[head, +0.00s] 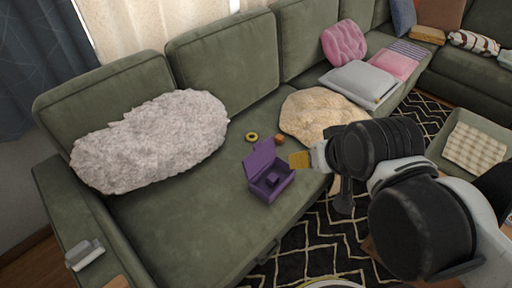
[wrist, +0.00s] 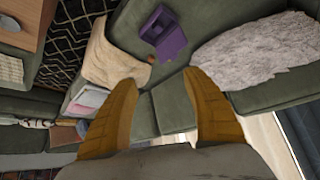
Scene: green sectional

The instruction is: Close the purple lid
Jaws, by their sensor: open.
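A purple box (head: 270,184) sits on the green sofa seat near its front edge. Its purple lid (head: 260,157) stands raised at the back of the box, and the inside shows. The open box (wrist: 152,28) and its lid (wrist: 173,46) also show at the top of the wrist view. My gripper (head: 300,160) is just right of the lid in the head picture, with its yellow fingertips apart from the box as far as I can tell. In the wrist view my gripper (wrist: 160,97) has its two yellow fingers wide apart with nothing between them.
A yellow ring (head: 252,137) and a small orange-brown object (head: 280,140) lie behind the box. A beige cushion (head: 312,115) lies behind and right, and a shaggy grey cushion (head: 150,143) lies left. The sofa seat (head: 190,215) left of the box is clear.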

